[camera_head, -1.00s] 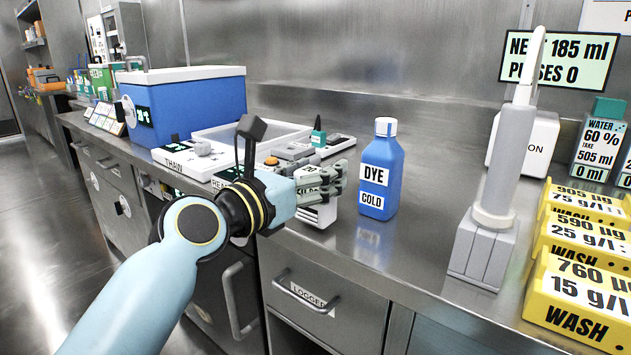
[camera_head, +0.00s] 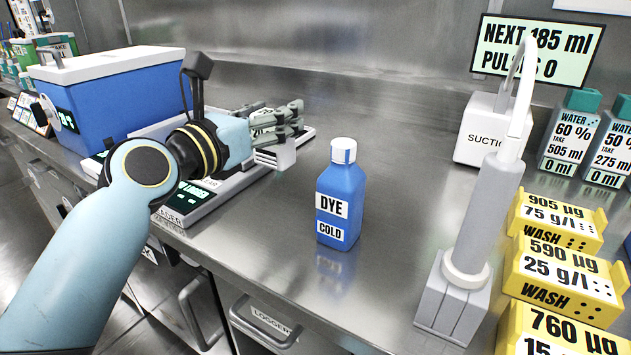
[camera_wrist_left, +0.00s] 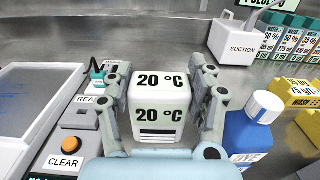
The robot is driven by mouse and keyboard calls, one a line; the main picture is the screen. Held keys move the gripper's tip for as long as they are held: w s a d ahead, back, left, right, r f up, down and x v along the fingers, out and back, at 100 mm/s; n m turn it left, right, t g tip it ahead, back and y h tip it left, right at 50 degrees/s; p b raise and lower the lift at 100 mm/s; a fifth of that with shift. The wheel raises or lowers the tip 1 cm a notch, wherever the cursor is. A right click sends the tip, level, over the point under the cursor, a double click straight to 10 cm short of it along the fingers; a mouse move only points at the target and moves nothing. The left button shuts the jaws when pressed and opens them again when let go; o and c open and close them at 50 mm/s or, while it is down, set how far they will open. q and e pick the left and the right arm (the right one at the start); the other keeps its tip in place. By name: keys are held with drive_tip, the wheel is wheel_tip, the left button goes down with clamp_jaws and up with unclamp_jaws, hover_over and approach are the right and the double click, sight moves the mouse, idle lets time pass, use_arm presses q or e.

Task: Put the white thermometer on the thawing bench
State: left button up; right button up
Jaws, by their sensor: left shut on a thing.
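The white thermometer (camera_wrist_left: 159,105), a small block marked "20 °C" on two faces, is between the fingers of my left gripper (camera_wrist_left: 162,100) in the left wrist view. My left gripper (camera_head: 290,125) also shows in the head view, shut on the thermometer (camera_head: 284,157) and apparently above the counter. Most of the block is hidden by the fingers there. A shallow pale tray, apparently the thawing bench, shows at the left of the wrist view (camera_wrist_left: 30,98); in the head view my arm hides much of it. My right gripper is not in view.
A blue bottle marked DYE COLD (camera_head: 341,200) stands right of my gripper. The reader (camera_head: 190,205) lies behind and under my left arm. A blue cooler box (camera_head: 120,100) is at the back left. A grey pipette stand (camera_head: 470,250) and yellow wash boxes (camera_head: 560,265) are at right.

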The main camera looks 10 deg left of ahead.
sight(267, 158)
use_arm(q)
drive_tip(key=f, duration=0.1)
drive_tip(key=f+b, duration=0.2)
drive_tip(key=shift+s+f, duration=0.25)
drive_tip(key=shift+f, duration=0.15)
wheel_tip(267, 158, down, 2)
drive_tip(key=shift+b, duration=0.7)
drive_tip(key=shift+w+f, duration=0.1)
drive_tip(key=shift+f, duration=0.15)
wheel_tip(267, 158, down, 4)
drive_tip(key=shift+r+b, duration=0.25)
drive_tip(key=shift+b, duration=1)
drive_tip(key=shift+r, duration=0.2)
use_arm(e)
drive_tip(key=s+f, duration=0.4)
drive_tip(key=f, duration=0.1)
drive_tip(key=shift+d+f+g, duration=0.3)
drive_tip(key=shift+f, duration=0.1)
